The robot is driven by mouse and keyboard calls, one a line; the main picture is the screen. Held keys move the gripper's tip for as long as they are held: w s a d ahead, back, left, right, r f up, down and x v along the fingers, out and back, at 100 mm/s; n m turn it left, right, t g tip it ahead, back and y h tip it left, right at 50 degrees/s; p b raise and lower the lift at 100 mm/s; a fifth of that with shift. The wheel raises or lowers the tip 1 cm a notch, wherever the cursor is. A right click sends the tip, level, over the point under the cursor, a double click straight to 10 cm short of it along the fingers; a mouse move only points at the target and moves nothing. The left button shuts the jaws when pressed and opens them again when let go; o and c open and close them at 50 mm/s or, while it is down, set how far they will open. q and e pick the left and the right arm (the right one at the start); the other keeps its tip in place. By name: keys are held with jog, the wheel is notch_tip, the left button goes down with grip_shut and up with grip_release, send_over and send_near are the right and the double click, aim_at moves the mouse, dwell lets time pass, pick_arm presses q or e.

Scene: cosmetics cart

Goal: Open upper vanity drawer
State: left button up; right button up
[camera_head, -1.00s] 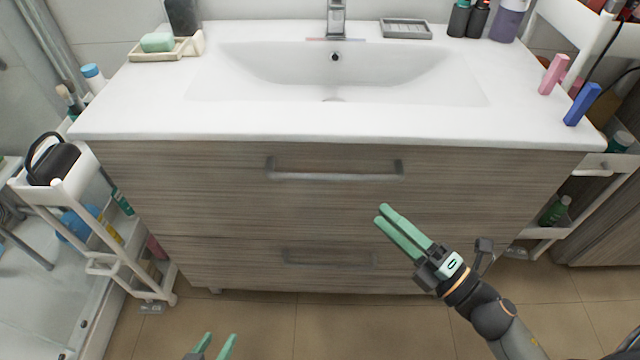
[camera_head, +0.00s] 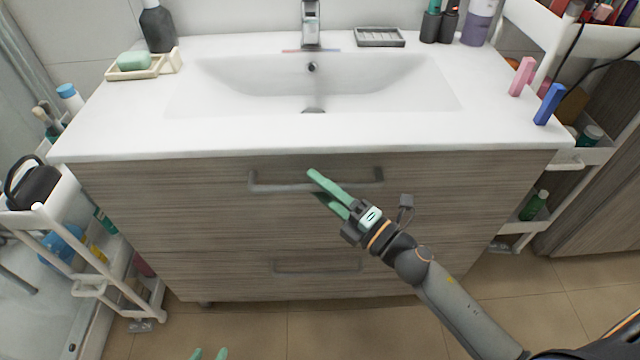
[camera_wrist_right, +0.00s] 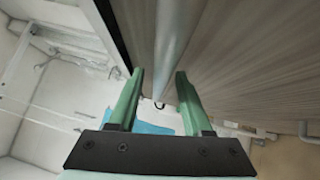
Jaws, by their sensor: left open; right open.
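The vanity (camera_head: 200,210) has a wood-grain front with an upper drawer and a lower drawer, both flush with the front. The upper drawer's grey bar handle (camera_head: 275,187) runs across near the top. My right gripper (camera_head: 313,185) is open, its green fingers at the middle of that handle and overlapping it in the head view. In the right wrist view the handle bar (camera_wrist_right: 176,45) runs lengthwise just beyond and between the open fingertips (camera_wrist_right: 160,75); I cannot tell whether they touch it. My left gripper (camera_head: 209,354) shows only its green fingertips at the bottom edge, apart and empty.
The lower drawer handle (camera_head: 317,266) sits below. A white sink top (camera_head: 300,135) overhangs the drawers, holding a soap dish (camera_head: 135,72), a pink block (camera_head: 522,76) and a blue block (camera_head: 549,103). White carts flank the vanity. The floor in front is clear.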

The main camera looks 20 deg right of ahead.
jog(key=shift+w, duration=0.1)
jog(key=shift+c, duration=0.3)
grip_shut()
dwell(1.1)
